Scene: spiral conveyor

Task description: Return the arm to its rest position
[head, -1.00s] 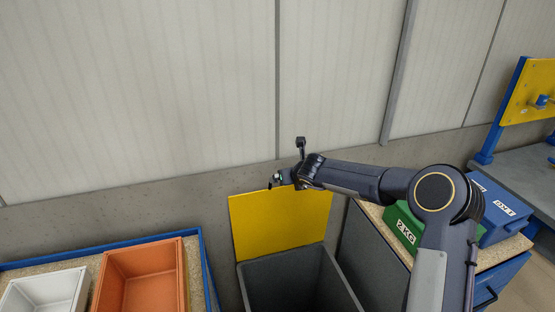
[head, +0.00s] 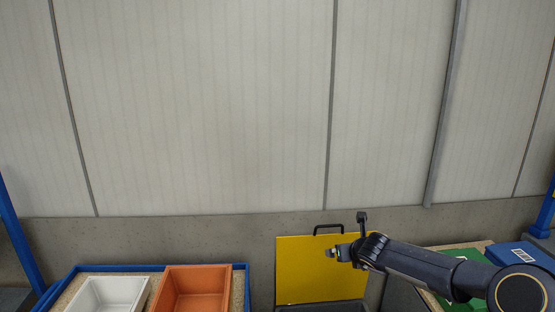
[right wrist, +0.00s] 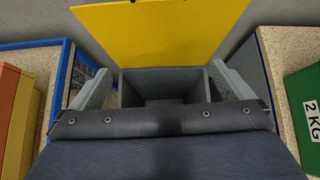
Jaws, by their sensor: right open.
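My right arm comes in from the lower right in the head view and reaches left. Its gripper (head: 334,253) is in front of the yellow raised lid (head: 310,285) of a grey bin (head: 345,306). In the right wrist view, the two fingers of my right gripper (right wrist: 163,88) stand wide apart with nothing between them. The open grey bin also shows below and beyond them (right wrist: 163,78), with the yellow lid behind it (right wrist: 165,30). My left gripper is not in view.
At left, a blue-edged table (head: 240,290) carries a white tray (head: 110,296) and an orange tray (head: 195,290). At right stand a green 2 KG box (head: 462,285) and a blue box (head: 525,255). A plain wall (head: 200,120) closes off the back.

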